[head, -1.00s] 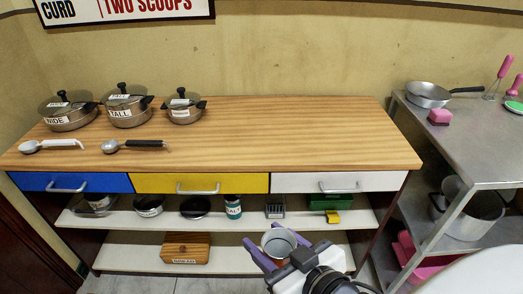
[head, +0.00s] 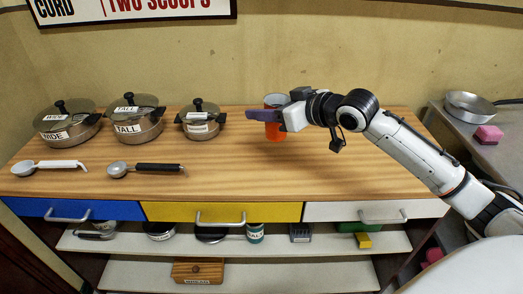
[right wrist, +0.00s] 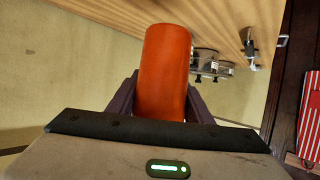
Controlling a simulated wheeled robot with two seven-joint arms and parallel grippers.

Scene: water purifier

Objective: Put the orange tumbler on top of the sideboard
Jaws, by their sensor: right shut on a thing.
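The orange tumbler (head: 275,131) is upright over the back middle of the sideboard's wooden top (head: 250,172), right of the pots. My right gripper (head: 268,117) reaches in from the right and is shut on it. In the right wrist view the tumbler (right wrist: 165,70) sits between the two purple fingers (right wrist: 160,102). I cannot tell whether its base touches the wood. My left gripper is not in view.
Three lidded pots (head: 137,119) stand at the back left of the top, with two scoops (head: 146,168) in front. The middle front and right of the top are clear. A metal table (head: 490,145) at the right holds a pan (head: 470,104) and a pink sponge (head: 488,134).

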